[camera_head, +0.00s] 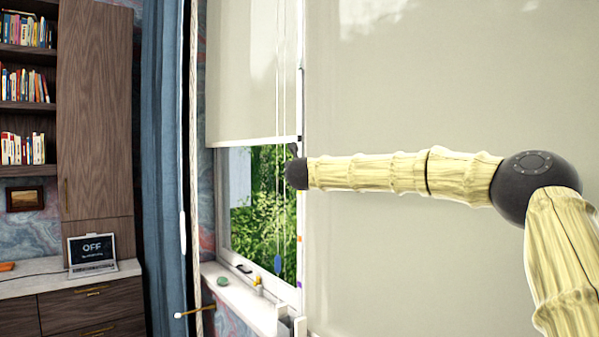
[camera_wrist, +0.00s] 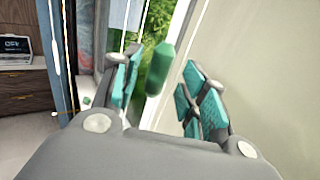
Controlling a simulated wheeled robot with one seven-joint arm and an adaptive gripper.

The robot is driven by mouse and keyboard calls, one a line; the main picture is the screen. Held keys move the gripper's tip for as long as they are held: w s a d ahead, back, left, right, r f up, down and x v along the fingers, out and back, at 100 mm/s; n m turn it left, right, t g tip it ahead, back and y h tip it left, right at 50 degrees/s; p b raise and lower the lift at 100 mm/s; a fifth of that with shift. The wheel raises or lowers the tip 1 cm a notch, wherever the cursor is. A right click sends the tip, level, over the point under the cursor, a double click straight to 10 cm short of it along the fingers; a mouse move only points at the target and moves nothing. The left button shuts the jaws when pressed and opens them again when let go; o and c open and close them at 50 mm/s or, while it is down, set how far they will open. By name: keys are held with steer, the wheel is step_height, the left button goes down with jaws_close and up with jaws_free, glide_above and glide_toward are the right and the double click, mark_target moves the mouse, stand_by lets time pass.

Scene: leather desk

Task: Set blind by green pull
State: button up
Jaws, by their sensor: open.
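The green pull (camera_wrist: 158,68) hangs slightly tilted in the wrist view, between the teal pads of my gripper (camera_wrist: 163,76). My gripper is open, with visible gaps on both sides of the pull; depth is hard to judge. In the head view the green pull and my fingers are hidden behind the dark end of my arm. The left blind (camera_head: 240,70) is part way down, its lower edge above the open lower window. The right blind (camera_head: 420,260) covers its window as far down as shows. I cannot tell which blind the green pull works.
A blue pull (camera_head: 278,263) hangs on a cord in front of the left window. The sill (camera_head: 240,299) holds small items. A blue curtain (camera_head: 165,120) hangs left of it. A laptop (camera_head: 91,252) stands on the cabinet at far left.

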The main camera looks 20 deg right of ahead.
steer(key=v, duration=0.8)
steer(key=shift+s, duration=0.35)
